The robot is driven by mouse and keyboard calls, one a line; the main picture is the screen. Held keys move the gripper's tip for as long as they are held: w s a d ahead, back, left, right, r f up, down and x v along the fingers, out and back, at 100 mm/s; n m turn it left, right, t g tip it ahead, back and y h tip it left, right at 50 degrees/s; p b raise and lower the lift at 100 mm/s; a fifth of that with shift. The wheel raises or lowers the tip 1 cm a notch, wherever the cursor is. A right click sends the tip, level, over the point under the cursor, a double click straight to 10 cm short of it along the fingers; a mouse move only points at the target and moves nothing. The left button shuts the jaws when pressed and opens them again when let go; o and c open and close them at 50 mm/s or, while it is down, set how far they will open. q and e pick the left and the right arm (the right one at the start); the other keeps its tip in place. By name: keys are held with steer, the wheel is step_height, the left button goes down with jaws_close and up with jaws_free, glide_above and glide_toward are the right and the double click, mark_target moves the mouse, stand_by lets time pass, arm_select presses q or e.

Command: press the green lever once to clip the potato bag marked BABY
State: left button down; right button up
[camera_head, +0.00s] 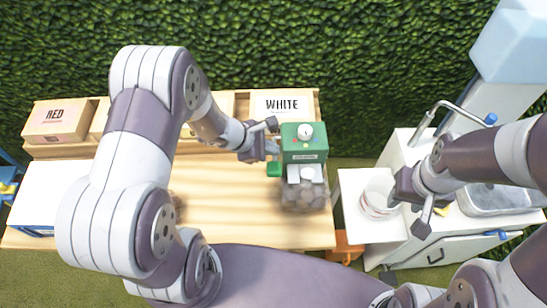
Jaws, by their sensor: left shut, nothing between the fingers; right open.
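The green clipping machine (304,143) stands at the right end of the wooden table, with a round dial on its front. Its green lever (274,169) sticks out on the machine's left side. A potato bag (303,194) sits at the foot of the machine; I cannot read any BABY mark on it. My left gripper (270,137) is shut and empty, just above the lever beside the machine; I cannot tell if it touches. My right gripper (421,216) is open near the white bucket (378,197).
Boxes marked RED (58,121) and WHITE (282,103) stand along the back of the wooden table (235,225). A white sink unit (455,235) with a tap stands on the right. An orange crate (346,247) is on the grass between them. My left arm hides part of the table.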

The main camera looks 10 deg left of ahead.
stand_by(0.8)
arm_select(q)
steer(key=shift+s+f+b, duration=0.1)
steer(key=shift+f+b, duration=0.3)
steer(key=shift+b, duration=0.25)
steer(key=shift+s+d+f+b, duration=0.1)
steer(key=shift+s+f+b, duration=0.15)
steer(key=shift+f+b, duration=0.85)
stand_by(1.0)
steer(key=shift+r, duration=0.1)
stand_by(0.4)
steer(key=shift+w+r+p, duration=0.15)
steer(key=shift+r+p, duration=0.45)
steer(key=shift+r, duration=0.1)
steer(key=shift+w+r+p, duration=0.15)
steer(key=shift+r+p, duration=0.4)
steer(key=shift+r, duration=0.15)
steer(key=r+p, duration=0.2)
steer(key=r, duration=0.1)
steer(key=w+r+p, duration=0.1)
steer(key=p, duration=0.1)
steer(key=shift+w+a+r, duration=0.1)
steer(key=shift+a+r, duration=0.15)
steer(key=shift+r, duration=0.15)
